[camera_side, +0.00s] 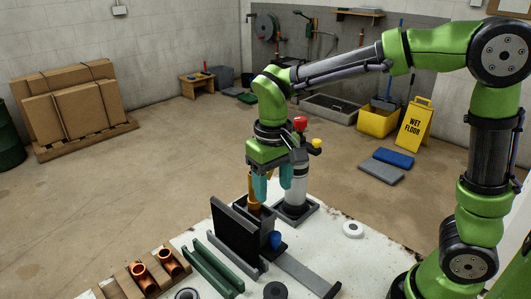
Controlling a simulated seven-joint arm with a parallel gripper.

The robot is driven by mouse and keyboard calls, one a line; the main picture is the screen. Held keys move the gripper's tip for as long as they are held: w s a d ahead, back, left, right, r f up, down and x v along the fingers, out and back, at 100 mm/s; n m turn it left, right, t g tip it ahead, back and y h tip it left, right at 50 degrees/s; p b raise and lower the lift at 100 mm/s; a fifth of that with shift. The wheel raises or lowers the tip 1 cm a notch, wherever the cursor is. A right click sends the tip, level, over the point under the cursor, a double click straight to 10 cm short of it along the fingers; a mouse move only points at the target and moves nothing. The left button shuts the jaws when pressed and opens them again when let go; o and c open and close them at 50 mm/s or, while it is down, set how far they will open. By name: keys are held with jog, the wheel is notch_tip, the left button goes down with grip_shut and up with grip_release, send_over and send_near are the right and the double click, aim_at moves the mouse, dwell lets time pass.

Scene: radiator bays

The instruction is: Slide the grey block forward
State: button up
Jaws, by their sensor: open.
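An orange upright piece (253,190) shows by the left finger. I cannot tell whether the fingers touch anything.
Green rails (212,267) and a wooden holder with copper fittings (142,277) lie left. A white ring (353,229) and a dark ring (275,290) lie on the table.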

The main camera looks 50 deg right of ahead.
jog(key=shift+r, duration=1.35)
jog(key=s+d+r+m+t+y, duration=0.2)
jog(key=s+d+t, duration=0.4)
jog(key=s, duration=0.5)
jog(key=shift+r+t, duration=0.25)
jog(key=shift+t, duration=0.35)
